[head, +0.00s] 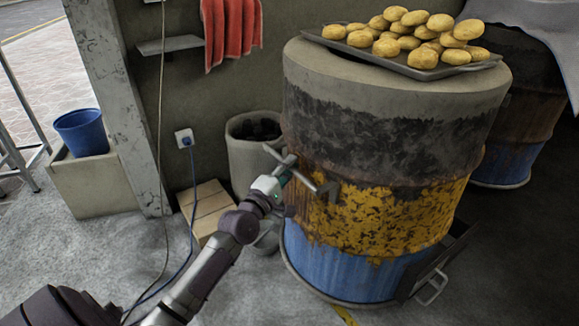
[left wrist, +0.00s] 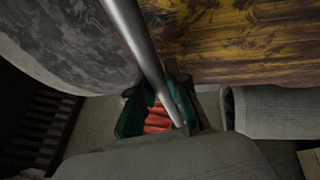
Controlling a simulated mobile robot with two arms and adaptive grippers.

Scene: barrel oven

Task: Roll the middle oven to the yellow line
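The middle oven (head: 385,150) is a large upright barrel with a grey top, a blackened band, worn yellow paint and a blue base. A metal bar handle (head: 325,188) sticks out from its left side. My left gripper (head: 284,172) is at this handle. In the left wrist view the bar (left wrist: 138,45) runs down to my left gripper (left wrist: 158,112), overlapping its right finger, with a gap showing between the fingers. Whether the bar touches them is unclear. A short piece of yellow line (head: 345,315) shows on the floor in front of the oven; the rest is out of view.
A tray (head: 440,71) of buns (head: 400,32) lies on the oven. Another barrel (head: 510,110) stands behind right. A bin (head: 250,160), box (head: 207,212), blue cable (head: 188,245) and bucket (head: 82,132) are left. An open hatch (head: 432,288) juts out low at the front.

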